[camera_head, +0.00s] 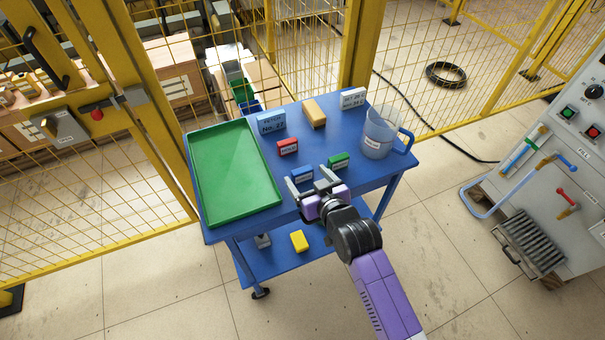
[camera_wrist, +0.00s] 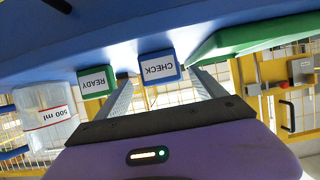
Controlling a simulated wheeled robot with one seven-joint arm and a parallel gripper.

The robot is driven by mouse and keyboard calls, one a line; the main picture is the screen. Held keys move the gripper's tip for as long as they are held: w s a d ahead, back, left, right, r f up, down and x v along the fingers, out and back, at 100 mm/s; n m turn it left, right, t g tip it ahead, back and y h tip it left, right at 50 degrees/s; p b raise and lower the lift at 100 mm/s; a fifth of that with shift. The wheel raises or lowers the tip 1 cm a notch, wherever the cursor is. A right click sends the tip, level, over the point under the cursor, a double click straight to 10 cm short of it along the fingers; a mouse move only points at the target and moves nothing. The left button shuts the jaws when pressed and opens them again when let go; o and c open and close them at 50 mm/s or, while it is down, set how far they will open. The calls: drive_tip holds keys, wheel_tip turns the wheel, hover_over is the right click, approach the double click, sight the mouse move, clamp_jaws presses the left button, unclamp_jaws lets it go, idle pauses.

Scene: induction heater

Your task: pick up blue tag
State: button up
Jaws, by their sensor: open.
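The blue tag (camera_head: 302,174) stands on the blue cart top (camera_head: 240,222), near its front edge. In the wrist view the blue tag (camera_wrist: 158,67) reads CHECK upside down and lies between the finger lines, beyond the tips. My gripper (camera_head: 312,186) is open and empty, just in front of the tag in the head view. In the wrist view its fingers (camera_wrist: 160,90) reach toward the tag. I cannot tell whether a finger touches it. The tag's lower part is partly hidden by the gripper in the head view.
A green READY tag (camera_head: 338,161) stands close to the right, a red tag (camera_head: 288,147) behind. A green tray (camera_head: 235,170) fills the cart's left side. A clear beaker (camera_head: 380,133) stands at the right.

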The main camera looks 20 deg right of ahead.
sight(304, 174)
drive_tip(key=shift+x, duration=1.8)
drive_tip(key=shift+a, duration=0.1)
drive_tip(key=shift+c, duration=0.4)
drive_tip(key=c, duration=1.4)
